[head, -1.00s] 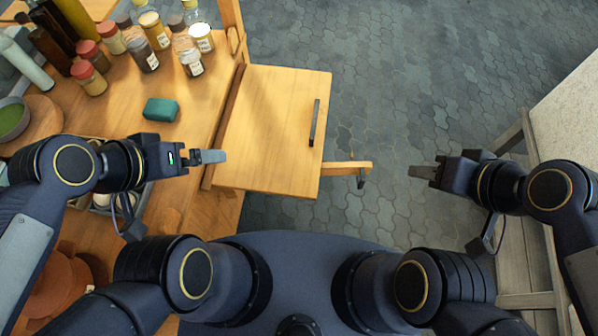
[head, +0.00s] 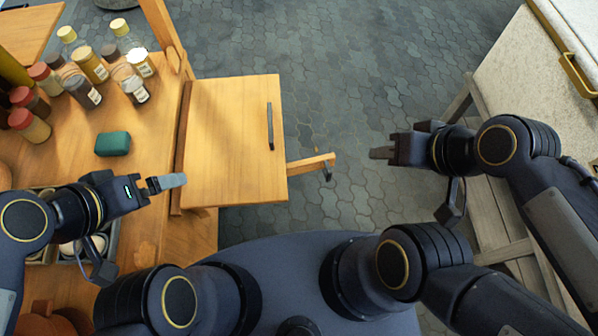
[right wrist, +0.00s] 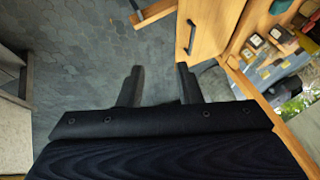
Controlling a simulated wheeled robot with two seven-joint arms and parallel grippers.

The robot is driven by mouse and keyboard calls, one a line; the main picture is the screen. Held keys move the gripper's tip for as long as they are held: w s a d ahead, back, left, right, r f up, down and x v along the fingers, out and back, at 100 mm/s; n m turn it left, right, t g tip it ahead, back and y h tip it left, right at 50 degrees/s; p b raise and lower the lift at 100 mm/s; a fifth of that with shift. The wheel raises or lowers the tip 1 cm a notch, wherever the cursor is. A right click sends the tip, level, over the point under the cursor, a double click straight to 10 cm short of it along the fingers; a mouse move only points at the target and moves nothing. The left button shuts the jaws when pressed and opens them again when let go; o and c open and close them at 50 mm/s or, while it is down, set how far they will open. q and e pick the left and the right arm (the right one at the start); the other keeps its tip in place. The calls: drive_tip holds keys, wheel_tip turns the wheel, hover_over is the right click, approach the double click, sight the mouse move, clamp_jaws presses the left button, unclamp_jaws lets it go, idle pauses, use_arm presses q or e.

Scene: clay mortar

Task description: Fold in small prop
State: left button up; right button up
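The small prop (head: 311,163) is a short wooden arm with a dark hook at its end. It sticks out to the right from beneath the raised wooden leaf (head: 235,130), which has a dark bar handle (head: 270,126). In the right wrist view the prop (right wrist: 153,11) shows at the top edge, beside the leaf (right wrist: 208,22). My right gripper (head: 381,153) is to the right of the prop, apart from it. Its two fingers are spread and empty in the right wrist view (right wrist: 158,84). My left gripper (head: 172,182) is near the leaf's left edge; its finger gap is hidden.
The wooden table (head: 140,165) at left carries several jars and bottles (head: 93,66), a green block (head: 113,143) and a divided tray (head: 113,240). A pale-topped counter (head: 515,75) stands at right. Open paved floor (head: 340,75) lies between.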

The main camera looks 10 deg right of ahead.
drive_tip(key=w+f+m+g+b, duration=0.3)
drive_tip(key=w+f+m+b, duration=0.25)
drive_tip(key=f+b, duration=0.4)
drive_tip(key=m+g+b, duration=0.3)
drive_tip(key=m+b, duration=0.4)
drive_tip(key=m, duration=0.3)
approach(328, 181)
drive_tip(key=shift+y, duration=0.4)
drive_tip(key=b+x, duration=0.1)
drive_tip(key=x, duration=0.5)
drive_tip(key=shift+w+a+f+b, duration=0.2)
drive_tip(key=shift+a+f+b, duration=0.05)
drive_tip(key=shift+a+b, duration=0.15)
clamp_jaws()
